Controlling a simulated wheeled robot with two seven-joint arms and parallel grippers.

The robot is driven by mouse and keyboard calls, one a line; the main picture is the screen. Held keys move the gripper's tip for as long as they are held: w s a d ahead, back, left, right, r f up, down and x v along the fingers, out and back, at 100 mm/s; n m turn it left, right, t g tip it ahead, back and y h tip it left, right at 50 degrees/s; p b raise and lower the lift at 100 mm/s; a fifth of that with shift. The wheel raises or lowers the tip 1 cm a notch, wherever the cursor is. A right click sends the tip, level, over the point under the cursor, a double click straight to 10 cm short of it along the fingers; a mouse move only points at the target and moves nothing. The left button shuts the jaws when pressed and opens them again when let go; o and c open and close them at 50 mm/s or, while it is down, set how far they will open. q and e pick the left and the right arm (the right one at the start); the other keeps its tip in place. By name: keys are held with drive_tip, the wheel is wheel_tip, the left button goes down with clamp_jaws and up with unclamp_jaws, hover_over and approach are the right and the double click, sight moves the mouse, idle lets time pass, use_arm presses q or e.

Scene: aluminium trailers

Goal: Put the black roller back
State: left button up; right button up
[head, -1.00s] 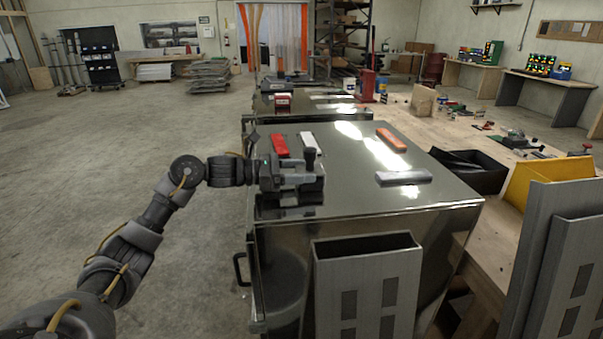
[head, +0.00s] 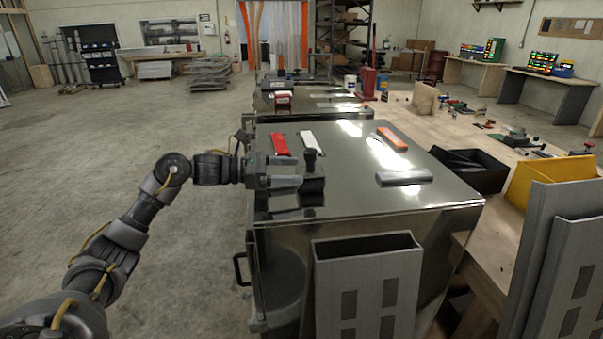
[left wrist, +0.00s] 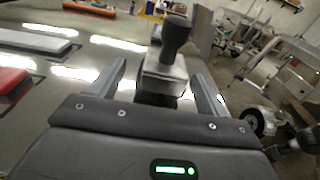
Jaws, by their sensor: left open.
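A tool with an upright black knob (head: 310,160) stands on the near left part of the shiny metal cabinet top (head: 350,195). I take it for the black roller, but its roller part cannot be made out. In the left wrist view the black knob (left wrist: 175,36) rises from a pale block, just ahead of and between my spread fingers. My left gripper (head: 296,182) is open and empty, low over the top at the left edge, just left of the tool. It also shows in the left wrist view (left wrist: 158,84). My right gripper is not in view.
Red (head: 280,143) and white (head: 309,139) bars lie behind the tool. An orange bar (head: 392,139) and a grey bar (head: 404,177) lie to the right. Black (head: 470,172) and yellow (head: 545,175) bins stand on the wooden bench. The cabinet top's middle is clear.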

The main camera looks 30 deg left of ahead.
use_arm(q)
drive_tip(key=b+v, duration=0.2)
drive_tip(key=v, duration=0.6)
drive_tip(key=shift+b, duration=0.35)
drive_tip(key=shift+s+a+r, duration=0.2)
drive_tip(key=shift+s+a, duration=0.05)
drive_tip(key=shift+s, duration=0.1)
drive_tip(key=shift+f, duration=0.1)
